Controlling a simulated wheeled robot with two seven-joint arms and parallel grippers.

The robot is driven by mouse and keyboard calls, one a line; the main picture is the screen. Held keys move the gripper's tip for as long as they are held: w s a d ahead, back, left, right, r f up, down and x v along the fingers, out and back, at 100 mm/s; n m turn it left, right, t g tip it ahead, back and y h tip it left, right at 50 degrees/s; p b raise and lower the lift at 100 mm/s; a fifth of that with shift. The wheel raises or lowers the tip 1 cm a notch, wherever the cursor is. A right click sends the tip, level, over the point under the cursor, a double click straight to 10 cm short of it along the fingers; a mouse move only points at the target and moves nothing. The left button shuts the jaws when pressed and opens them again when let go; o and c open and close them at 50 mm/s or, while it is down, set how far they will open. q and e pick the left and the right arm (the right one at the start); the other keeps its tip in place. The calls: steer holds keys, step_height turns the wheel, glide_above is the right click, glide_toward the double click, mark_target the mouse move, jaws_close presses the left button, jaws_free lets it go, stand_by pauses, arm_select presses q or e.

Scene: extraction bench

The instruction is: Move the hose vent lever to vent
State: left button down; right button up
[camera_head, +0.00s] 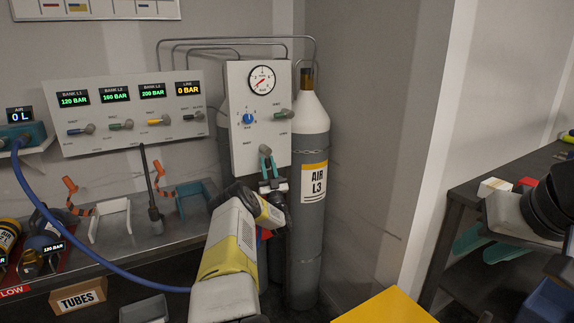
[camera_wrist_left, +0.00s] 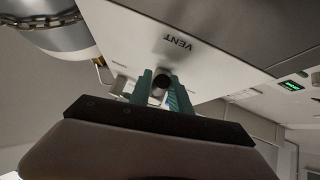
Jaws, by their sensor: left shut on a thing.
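The grey gauge panel (camera_head: 240,100) stands in front of the gas cylinder. At its lower edge my left gripper (camera_head: 266,160) is shut, with its teal fingers on the hose vent lever. In the left wrist view the fingers (camera_wrist_left: 160,92) are on both sides of the dark round end of the hose vent lever (camera_wrist_left: 159,82). A VENT label (camera_wrist_left: 178,42) shows upside down on the panel close to it. The lever's base is mostly hidden by the fingers. My right gripper (camera_head: 486,246) is at the right edge, its teal fingers apart and empty.
A blue knob (camera_head: 248,119) and another lever (camera_head: 283,113) sit higher on the panel. The AIR L3 cylinder (camera_head: 308,140) stands close on the right. A bank panel (camera_head: 125,110) and bench (camera_head: 120,250) lie left. A dark table (camera_head: 455,200) is at right.

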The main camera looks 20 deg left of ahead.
arm_select(q)
steer(key=c, duration=1.2)
jaws_free()
steer(key=shift+d, duration=0.1)
steer(key=v, duration=0.7)
steer(key=shift+f, duration=0.25)
steer(key=shift+s+d, duration=0.2)
steer(key=shift+s, duration=0.05)
